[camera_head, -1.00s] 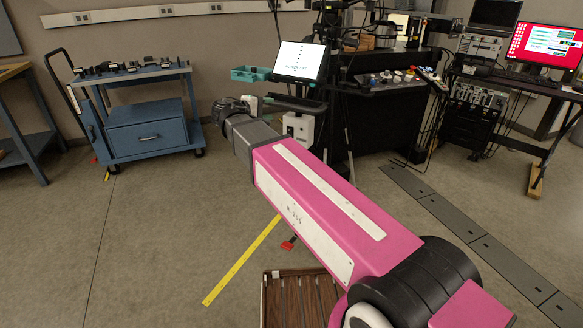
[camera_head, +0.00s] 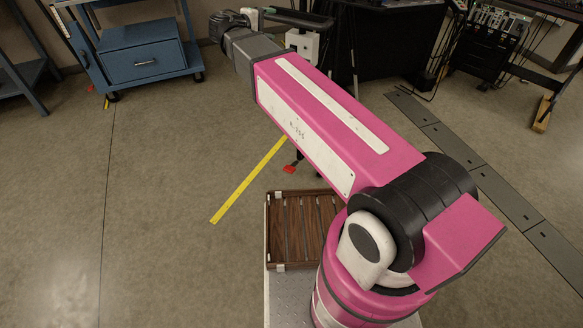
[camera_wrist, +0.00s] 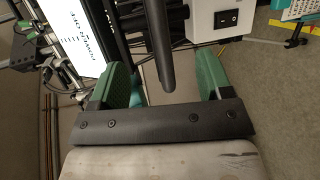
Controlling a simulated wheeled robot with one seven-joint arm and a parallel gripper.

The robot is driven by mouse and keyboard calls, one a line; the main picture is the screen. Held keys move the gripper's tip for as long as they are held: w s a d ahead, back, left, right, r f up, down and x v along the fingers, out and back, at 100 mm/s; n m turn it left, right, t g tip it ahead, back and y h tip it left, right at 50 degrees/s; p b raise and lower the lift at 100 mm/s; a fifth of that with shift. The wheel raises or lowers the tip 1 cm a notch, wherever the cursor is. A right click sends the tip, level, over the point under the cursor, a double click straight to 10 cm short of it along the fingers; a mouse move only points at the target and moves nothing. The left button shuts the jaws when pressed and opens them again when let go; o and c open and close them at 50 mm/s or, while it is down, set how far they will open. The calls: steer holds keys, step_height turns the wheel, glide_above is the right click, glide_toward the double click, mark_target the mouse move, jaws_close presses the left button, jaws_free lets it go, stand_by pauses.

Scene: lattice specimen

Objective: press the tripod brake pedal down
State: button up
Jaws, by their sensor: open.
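A small red pedal (camera_head: 290,169) sits low near the floor, beside the end of the yellow floor strip, at the foot of the dark tripod stand. My pink arm passes just above and right of it in the head view and hides part of the stand. My gripper (camera_head: 234,20) is far above and beyond the pedal in that view. In the wrist view my gripper (camera_wrist: 164,78) has its two green fingers apart, with a dark bar of the stand showing between them. I cannot make out the pedal in the wrist view.
A white switch box (camera_wrist: 213,20) is close beyond the fingers, with a screen (camera_wrist: 75,38) at left. A blue cart (camera_head: 142,52) stands at the back left. A slatted wooden deck (camera_head: 297,228) is near my base. The floor left of the yellow strip (camera_head: 247,182) is clear.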

steer(key=shift+o, duration=1)
steer(key=s+d+f+m+g+y, duration=0.1)
steer(key=d+f+g+y, duration=0.1)
steer(key=d+f, duration=0.6)
step_height(320, 180, down, 3)
steer(key=shift+s+r+g, duration=0.1)
steer(key=shift+s+g, duration=0.1)
steer(key=shift+g, duration=0.5)
steer(key=s+d+f+m+g+y, duration=0.2)
steer(key=s+d+f+y, duration=0.15)
steer(key=f, duration=0.45)
steer(key=s+d+f+m+g+y, duration=0.2)
steer(key=s+d+f, duration=0.2)
steer(key=f, duration=0.3)
steer(key=s+d+f+m+g+y, duration=0.2)
steer(key=s+d+f+y, duration=0.15)
steer(key=f, duration=0.45)
steer(key=m+y, duration=0.1)
steer(key=m, duration=0.7)
glide_toward(289, 168)
steer(key=shift+g, duration=0.4)
step_height(289, 168, down, 10)
steer(key=shift+w+d+r, duration=0.1)
steer(key=shift+w+r, duration=0.1)
steer(key=shift+c, duration=0.3)
